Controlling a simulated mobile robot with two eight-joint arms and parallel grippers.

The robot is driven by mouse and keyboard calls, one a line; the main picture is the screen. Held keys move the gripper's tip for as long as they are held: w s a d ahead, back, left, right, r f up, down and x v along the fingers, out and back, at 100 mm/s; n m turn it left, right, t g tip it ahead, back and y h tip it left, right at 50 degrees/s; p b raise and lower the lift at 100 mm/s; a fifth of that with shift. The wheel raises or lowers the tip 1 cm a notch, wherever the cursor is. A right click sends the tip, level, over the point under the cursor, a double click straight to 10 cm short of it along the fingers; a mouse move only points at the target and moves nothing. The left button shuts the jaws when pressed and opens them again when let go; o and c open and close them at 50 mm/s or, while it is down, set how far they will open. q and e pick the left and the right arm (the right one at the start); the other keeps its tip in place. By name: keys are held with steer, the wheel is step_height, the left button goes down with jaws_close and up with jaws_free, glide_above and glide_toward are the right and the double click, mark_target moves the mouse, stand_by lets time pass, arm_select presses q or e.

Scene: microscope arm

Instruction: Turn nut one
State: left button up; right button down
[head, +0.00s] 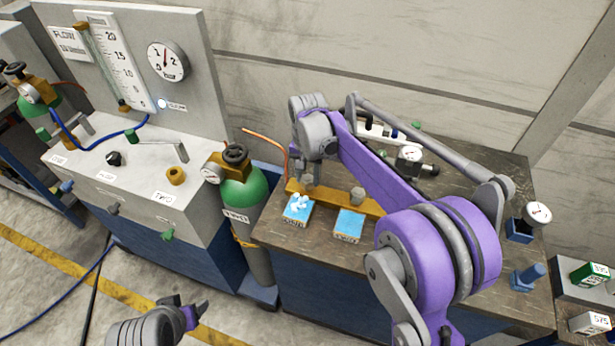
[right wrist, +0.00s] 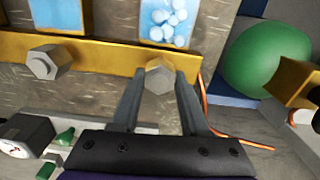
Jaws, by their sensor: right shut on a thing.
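A brass-coloured bar (head: 333,199) lies on the workbench and carries two grey hex nuts. One nut (head: 357,195) stands free, and it also shows at the left in the right wrist view (right wrist: 48,62). My right gripper (head: 312,182) is over the bar's left end in the head view. In the right wrist view its two fingers (right wrist: 159,84) are on either side of the other nut (right wrist: 160,75), shut on it. No number on the nuts is readable. My left gripper (head: 194,312) is low at the left, away from the bench, its jaw opening unclear.
Two blue pads (head: 348,226) (head: 297,208) lie in front of the bar, one with pale round pieces. A green gas cylinder (head: 243,190) stands left of the bench (head: 275,237). Gauges (head: 410,154) and fittings are behind my right arm. An orange hose (head: 268,138) runs near the gripper.

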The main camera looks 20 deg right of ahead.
mark_target(308, 179)
steer(key=m, duration=0.6)
steer(key=shift+m, duration=0.4)
stand_by(0.3)
steer(key=shift+c, duration=2)
jaws_free()
step_height(308, 179, up, 11)
steer(key=shift+s+f, duration=0.1)
